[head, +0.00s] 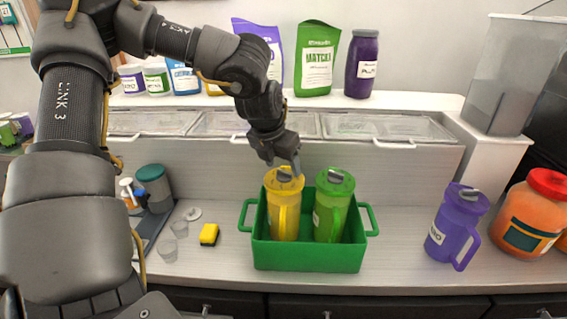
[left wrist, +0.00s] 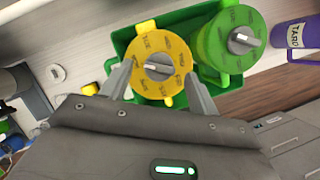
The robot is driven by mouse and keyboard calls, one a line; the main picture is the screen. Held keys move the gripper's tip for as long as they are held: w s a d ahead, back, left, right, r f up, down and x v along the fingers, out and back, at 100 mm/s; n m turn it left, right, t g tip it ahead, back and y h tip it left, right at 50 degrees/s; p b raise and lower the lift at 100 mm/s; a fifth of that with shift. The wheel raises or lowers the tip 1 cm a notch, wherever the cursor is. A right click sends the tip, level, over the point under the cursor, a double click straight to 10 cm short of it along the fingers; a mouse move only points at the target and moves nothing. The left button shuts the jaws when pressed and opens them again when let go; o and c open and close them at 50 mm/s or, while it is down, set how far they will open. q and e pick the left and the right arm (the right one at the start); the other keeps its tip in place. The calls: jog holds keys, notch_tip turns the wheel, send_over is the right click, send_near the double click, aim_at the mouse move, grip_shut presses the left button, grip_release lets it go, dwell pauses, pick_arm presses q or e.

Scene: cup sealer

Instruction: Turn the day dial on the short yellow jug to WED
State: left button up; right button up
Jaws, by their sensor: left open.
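The yellow jug (head: 284,207) stands upright in the left part of a green crate (head: 308,258). Its round lid (left wrist: 160,66) carries day labels around a grey dial knob (left wrist: 157,67) with a pale pointer. The labels are too small to read surely, so I cannot tell which day it points to. My left gripper (head: 284,168) is above the yellow jug, pointing down. In the left wrist view its open fingers (left wrist: 160,88) stand on either side of the lid, with nothing held. My right gripper is not in view.
A green jug (head: 333,208) stands close to the right in the same crate. A purple jug (head: 457,225) and an orange jar (head: 534,215) stand further right. A yellow sponge (head: 209,234) and clear cups (head: 168,249) lie left. Lidded bins (head: 262,124) run behind.

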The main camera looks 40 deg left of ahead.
pick_arm(q)
jog(key=shift+x, duration=1)
